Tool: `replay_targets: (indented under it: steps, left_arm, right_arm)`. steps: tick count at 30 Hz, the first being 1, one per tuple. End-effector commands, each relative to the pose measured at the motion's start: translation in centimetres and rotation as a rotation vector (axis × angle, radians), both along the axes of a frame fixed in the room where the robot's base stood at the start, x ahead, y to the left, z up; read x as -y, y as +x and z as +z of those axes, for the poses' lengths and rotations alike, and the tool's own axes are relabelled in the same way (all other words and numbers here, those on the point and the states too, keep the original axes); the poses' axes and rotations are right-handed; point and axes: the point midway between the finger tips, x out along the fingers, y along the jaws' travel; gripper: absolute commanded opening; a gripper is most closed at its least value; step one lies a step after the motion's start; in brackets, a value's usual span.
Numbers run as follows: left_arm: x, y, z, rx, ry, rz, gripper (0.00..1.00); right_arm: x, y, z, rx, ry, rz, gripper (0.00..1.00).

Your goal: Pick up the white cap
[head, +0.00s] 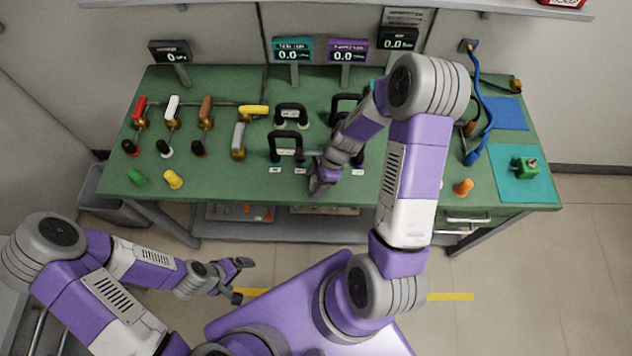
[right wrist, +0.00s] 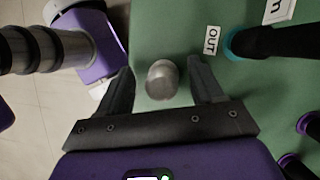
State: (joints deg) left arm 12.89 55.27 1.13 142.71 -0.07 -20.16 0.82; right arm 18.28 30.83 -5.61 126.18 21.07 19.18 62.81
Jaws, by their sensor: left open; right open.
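A pale greyish-white round cap (right wrist: 162,80) stands on the green table top near its front edge. In the right wrist view it lies between the fingers of my right gripper, with a gap on both sides. My right gripper (head: 317,184) is open, low over the front middle of the table, pointing down. In the head view the gripper and forearm hide the cap. My left gripper (head: 240,281) is open and empty, in front of the table and over the floor.
A green cap (head: 138,177) and a yellow cap (head: 172,179) lie at the table's front left, an orange one (head: 463,187) at the front right. Black-handled fixtures (head: 286,146) and an "OUT" label (right wrist: 212,40) are close to my right gripper. Valves with coloured handles stand at the left.

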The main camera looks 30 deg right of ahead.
Motion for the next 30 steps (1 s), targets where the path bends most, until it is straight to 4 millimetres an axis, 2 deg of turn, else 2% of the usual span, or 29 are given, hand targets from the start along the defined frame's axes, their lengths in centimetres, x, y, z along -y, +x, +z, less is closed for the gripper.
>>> replay_targets:
  steps: [6, 17, 25, 30]
  left_arm:
    - [0.0, 0.0, 0.0, 0.0, 0.0, 0.0, 0.96]
    - [0.0, 0.0, 0.0, 0.0, 0.0, 0.0, 0.96]
    - [0.0, 0.0, 0.2, 0.0, 0.0, 0.0, 0.96]
    - [0.0, 0.0, 1.1, 0.0, 0.0, 0.0, 0.96]
  right_arm:
    - [0.0, 0.0, 0.0, 0.001, 0.0, 0.001, 0.65]
    - [0.0, 0.0, 0.0, 0.001, 0.0, 0.001, 0.1]
    - [0.0, 0.1, 0.4, 0.003, -0.001, 0.001, 0.08]
    - [0.0, 0.1, 3.0, 0.006, -0.002, 0.003, 0.08]
